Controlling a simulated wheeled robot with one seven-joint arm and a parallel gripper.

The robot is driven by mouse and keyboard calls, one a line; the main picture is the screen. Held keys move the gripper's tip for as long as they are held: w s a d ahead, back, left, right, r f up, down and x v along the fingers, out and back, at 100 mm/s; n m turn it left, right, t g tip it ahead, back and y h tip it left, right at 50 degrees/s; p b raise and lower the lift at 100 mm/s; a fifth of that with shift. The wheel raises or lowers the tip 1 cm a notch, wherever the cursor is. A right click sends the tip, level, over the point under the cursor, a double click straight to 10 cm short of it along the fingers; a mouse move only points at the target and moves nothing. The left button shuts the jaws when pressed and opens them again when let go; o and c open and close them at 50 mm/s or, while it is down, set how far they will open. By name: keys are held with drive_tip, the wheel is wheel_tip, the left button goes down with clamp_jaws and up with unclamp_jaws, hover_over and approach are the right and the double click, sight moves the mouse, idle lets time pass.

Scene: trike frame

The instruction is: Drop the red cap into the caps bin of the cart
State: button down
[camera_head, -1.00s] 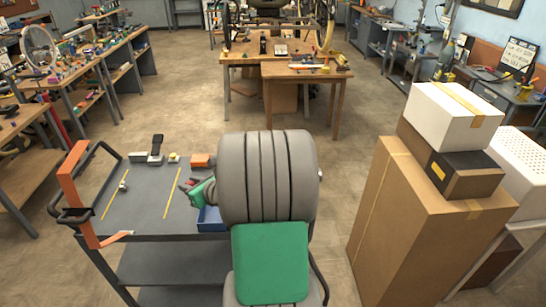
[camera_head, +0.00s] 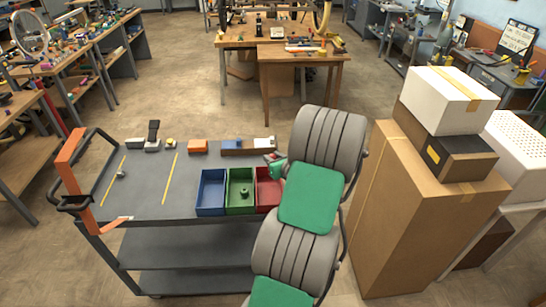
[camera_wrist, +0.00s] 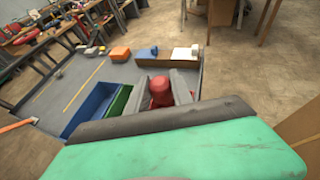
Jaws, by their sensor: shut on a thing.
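In the wrist view the red cap (camera_wrist: 161,90) sits between the two grey fingers of my gripper (camera_wrist: 164,80), which is shut on it. In the head view my gripper (camera_head: 277,163) is mostly hidden by my arm. It is over the right end of the grey cart (camera_head: 140,190). Three open bins stand in a row on the cart: a blue bin (camera_head: 211,207), a green bin (camera_head: 240,208) with a small green thing inside, and a red bin (camera_head: 264,204) partly covered by my arm. No label shows which is the caps bin.
Small parts, including an orange block (camera_head: 198,146) and a brown block with blue and white pieces (camera_head: 232,152), lie along the cart's far edge. Stacked cardboard boxes (camera_head: 415,220) stand close to the right. The cart's left top is mostly clear.

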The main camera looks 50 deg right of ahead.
drive_tip(key=shift+f+b, duration=0.4)
drive_tip(key=shift+f, duration=0.5)
drive_tip(key=shift+r, duration=0.1)
drive_tip(key=c, duration=1)
unclamp_jaws()
drive_tip(key=shift+c, duration=0.2)
drive_tip(key=b+v, duration=0.1)
drive_tip(key=v, duration=0.6)
drive_tip(key=shift+s+a, duration=0.2)
drive_tip(key=shift+s, duration=0.15)
drive_tip(key=shift+r, duration=0.1)
